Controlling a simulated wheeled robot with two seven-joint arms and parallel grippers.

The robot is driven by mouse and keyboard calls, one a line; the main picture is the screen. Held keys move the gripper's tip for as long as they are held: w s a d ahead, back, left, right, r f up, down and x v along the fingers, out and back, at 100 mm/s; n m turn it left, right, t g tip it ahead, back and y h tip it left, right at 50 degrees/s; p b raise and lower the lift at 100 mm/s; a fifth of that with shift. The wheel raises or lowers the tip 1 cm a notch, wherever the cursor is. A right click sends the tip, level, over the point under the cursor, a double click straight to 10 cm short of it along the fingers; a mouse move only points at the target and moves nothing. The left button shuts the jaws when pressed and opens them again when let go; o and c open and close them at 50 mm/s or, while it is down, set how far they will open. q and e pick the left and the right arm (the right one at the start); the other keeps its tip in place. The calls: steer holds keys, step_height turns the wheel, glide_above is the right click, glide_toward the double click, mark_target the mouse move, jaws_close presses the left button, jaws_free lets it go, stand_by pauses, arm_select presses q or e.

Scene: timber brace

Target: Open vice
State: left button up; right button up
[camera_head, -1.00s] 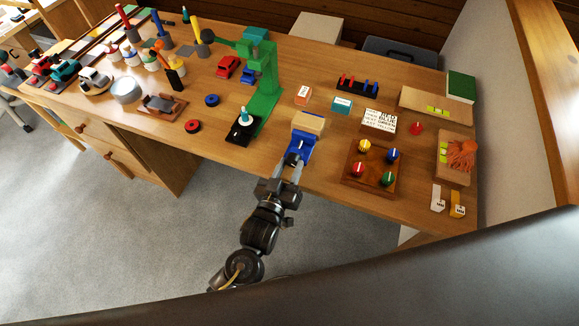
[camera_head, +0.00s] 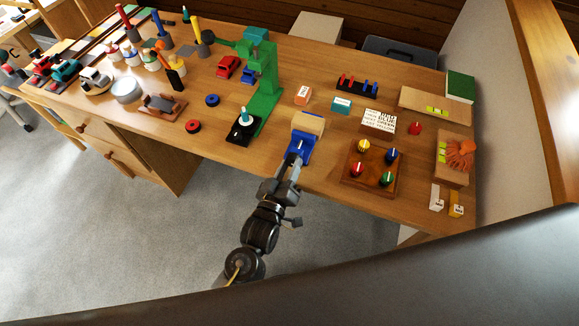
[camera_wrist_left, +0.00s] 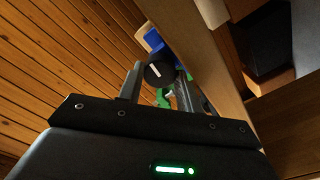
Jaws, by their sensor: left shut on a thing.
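The blue vice (camera_head: 300,146) stands at the front edge of the workbench with a pale wooden block (camera_head: 308,123) at its top. Its black round knob with a white mark shows in the left wrist view (camera_wrist_left: 158,70), with a bit of the blue body (camera_wrist_left: 153,40) behind it. My left gripper (camera_head: 293,162) reaches up to the front of the vice and is shut on the knob. In the left wrist view its fingers (camera_wrist_left: 155,84) stand on either side of the knob. My right gripper is not in view.
A green drill press (camera_head: 266,85) stands left of the vice. A wooden board with several coloured knobs (camera_head: 347,178) lies close on the right. Open floor (camera_head: 150,255) is in front of the bench.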

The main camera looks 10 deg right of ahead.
arm_select(q)
steer(key=o, duration=1)
steer(key=shift+f, duration=0.1)
